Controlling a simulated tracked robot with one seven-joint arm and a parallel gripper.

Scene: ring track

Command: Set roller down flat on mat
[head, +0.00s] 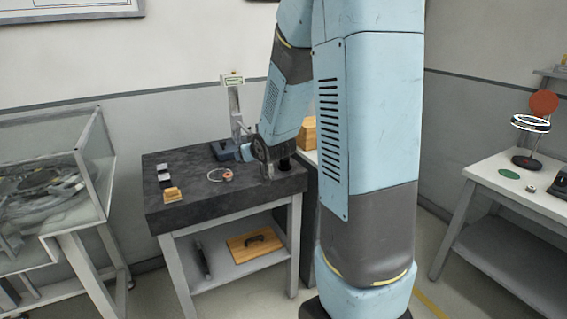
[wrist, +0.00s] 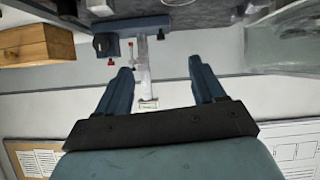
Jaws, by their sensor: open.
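My gripper (head: 266,170) is low over the right part of the dark bench top in the head view. In the wrist view its two blue fingers (wrist: 160,80) are spread wide with nothing between them. A flat green disc (head: 509,174), which may be the mat, lies on the white table at right. A small grey metal piece (head: 531,189), possibly the roller, sits beside the disc, apart from it. It is too small to be sure. Neither shows in the wrist view, and my gripper is far to their left.
A post stand (head: 236,110) rises behind my gripper; it also shows in the wrist view (wrist: 142,60). A wooden box (wrist: 38,44) is near it. Small blocks (head: 172,194) and a pale loop (head: 218,175) lie on the dark bench (head: 195,210). A ring stand (head: 526,160) stands on the white table.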

